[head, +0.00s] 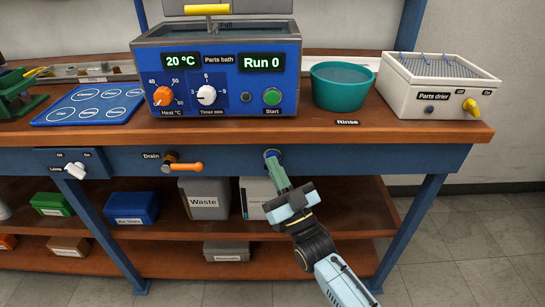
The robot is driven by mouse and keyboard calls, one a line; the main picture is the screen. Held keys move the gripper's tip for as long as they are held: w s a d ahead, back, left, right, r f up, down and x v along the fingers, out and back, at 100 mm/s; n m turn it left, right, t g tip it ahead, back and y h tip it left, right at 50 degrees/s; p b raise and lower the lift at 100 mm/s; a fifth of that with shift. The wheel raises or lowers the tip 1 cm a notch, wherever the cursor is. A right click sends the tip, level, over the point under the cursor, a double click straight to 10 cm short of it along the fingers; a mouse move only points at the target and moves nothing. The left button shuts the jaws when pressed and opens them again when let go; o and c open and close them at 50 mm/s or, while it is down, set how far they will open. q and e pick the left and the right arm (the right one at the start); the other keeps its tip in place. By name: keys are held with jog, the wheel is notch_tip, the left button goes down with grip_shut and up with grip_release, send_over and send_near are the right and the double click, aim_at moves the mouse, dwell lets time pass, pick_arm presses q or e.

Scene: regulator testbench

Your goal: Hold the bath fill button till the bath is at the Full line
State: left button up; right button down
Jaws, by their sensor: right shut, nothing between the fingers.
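The blue parts bath (142,60) stands on the bench, its display reading 20 °C and Run 0. A "Full" label (226,25) shows inside its back wall; the water level is too small to tell. A round blue button (271,153) sits on the bench's front rail, partly covered by my right gripper (275,165). The gripper is shut and empty, its fingertips at the button. They appear to touch it, but I cannot tell whether it is pressed in. My left gripper is not in view.
An orange drain lever (187,167) and a white lamp switch (75,171) sit left on the same rail. A teal rinse bowl (340,94) and the parts drier (437,92) stand right of the bath. Bins, including the waste bin (204,199), fill the shelves below.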

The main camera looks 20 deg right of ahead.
jog(key=shift+s+a+p, duration=0.2)
jog(key=shift+s+p, duration=0.2)
jog(key=shift+s, duration=0.35)
jog(key=shift+s+a+p, duration=0.25)
jog(key=shift+s+p, duration=0.15)
jog(key=shift+s, duration=0.4)
jog(key=shift+s+a+p, duration=0.2)
jog(key=shift+s+p, duration=0.2)
jog(key=shift+s, duration=0.4)
jog(key=shift+s+a+p, duration=0.25)
jog(key=shift+s+p, duration=0.15)
jog(key=shift+s, duration=0.4)
